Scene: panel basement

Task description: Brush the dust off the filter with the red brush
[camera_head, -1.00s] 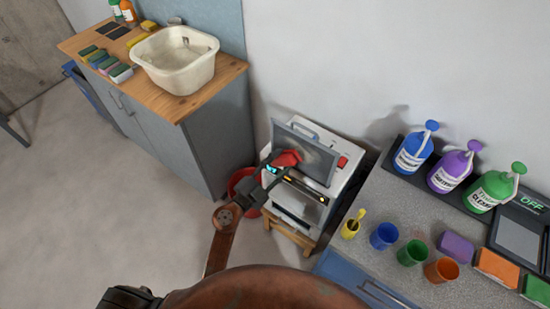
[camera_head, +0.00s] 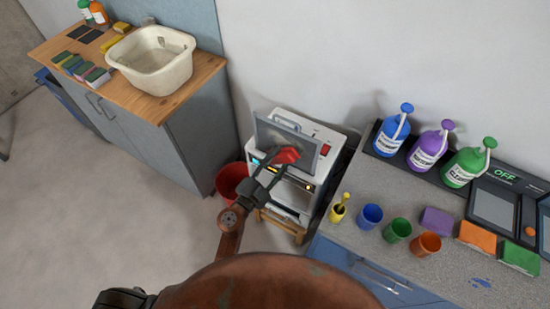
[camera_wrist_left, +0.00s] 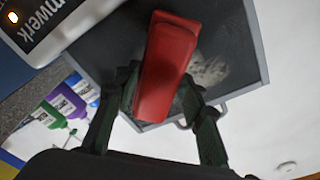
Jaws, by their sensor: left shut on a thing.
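My left gripper (camera_head: 270,172) is shut on the red brush (camera_head: 286,156) and holds it in front of the filter. In the left wrist view the brush (camera_wrist_left: 166,66) stands between the two dark fingers (camera_wrist_left: 160,92). The filter (camera_head: 302,138) is a dark panel in a grey frame, standing upright at the top of a white machine. In the left wrist view a pale dust patch (camera_wrist_left: 208,72) shows on the filter (camera_wrist_left: 100,50), just right of the brush. The brush covers part of the filter. I cannot tell whether it touches. My right gripper is not in view.
The white machine (camera_head: 325,134) stands on a wooden stool between two cabinets. A red bucket (camera_head: 230,180) is on the floor at its left. A grey counter (camera_head: 380,245) at right holds cups, sponges and bottles. A white basin (camera_head: 155,65) sits on the wooden counter.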

